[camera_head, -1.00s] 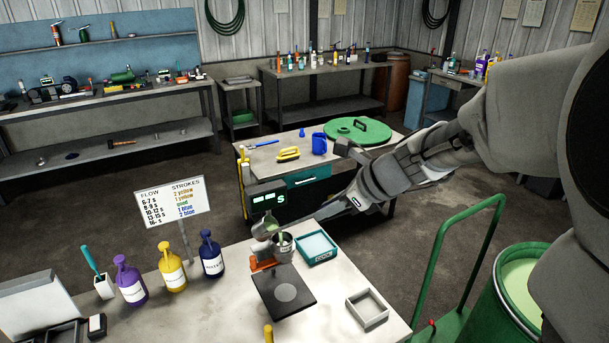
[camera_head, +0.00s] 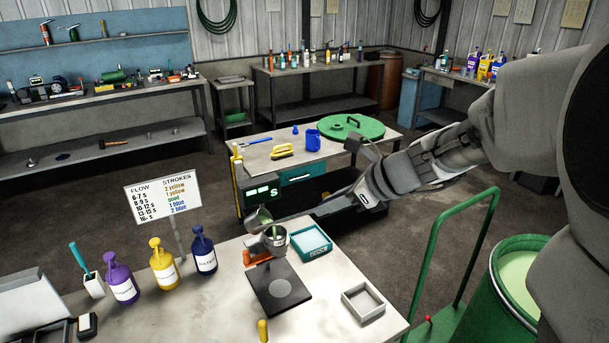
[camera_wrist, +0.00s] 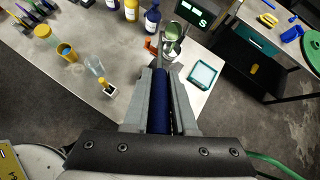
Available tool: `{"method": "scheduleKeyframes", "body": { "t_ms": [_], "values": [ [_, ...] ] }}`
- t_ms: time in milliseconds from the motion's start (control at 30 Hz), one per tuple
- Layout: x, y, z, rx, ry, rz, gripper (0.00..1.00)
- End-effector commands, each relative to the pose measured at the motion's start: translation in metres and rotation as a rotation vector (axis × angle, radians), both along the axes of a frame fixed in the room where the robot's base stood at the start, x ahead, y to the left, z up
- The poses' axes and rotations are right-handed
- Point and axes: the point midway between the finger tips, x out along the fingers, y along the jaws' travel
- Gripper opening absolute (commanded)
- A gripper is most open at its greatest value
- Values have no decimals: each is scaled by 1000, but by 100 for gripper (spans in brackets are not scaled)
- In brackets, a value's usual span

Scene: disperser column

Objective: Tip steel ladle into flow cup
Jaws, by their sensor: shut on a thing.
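The steel ladle (camera_head: 257,217) is tilted over the flow cup, its bowl just above and left of the cup's rim. In the wrist view its bowl (camera_wrist: 173,31) shows pale green inside. My gripper (camera_wrist: 160,75) is shut on the ladle's dark blue handle (camera_wrist: 160,105). My arm reaches in from the right.
A dark plate (camera_head: 281,289) lies in front of the cup. A teal tray (camera_head: 311,243) is to its right and a grey open box (camera_head: 363,302) nearer. Purple (camera_head: 121,279), yellow (camera_head: 163,263) and blue (camera_head: 203,251) pump bottles stand left, by the flow sign (camera_head: 164,205). A green drum (camera_head: 517,280) stands right.

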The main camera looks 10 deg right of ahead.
Motion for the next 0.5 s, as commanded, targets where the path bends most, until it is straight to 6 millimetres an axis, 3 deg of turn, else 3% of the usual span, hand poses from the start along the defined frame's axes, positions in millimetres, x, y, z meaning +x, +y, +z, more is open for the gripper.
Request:
{"method": "scheduleKeyframes", "body": {
  "t_ms": [500],
  "values": [
    [-1, -6, -7, 37, -16, -1, 0]
  ]
}}
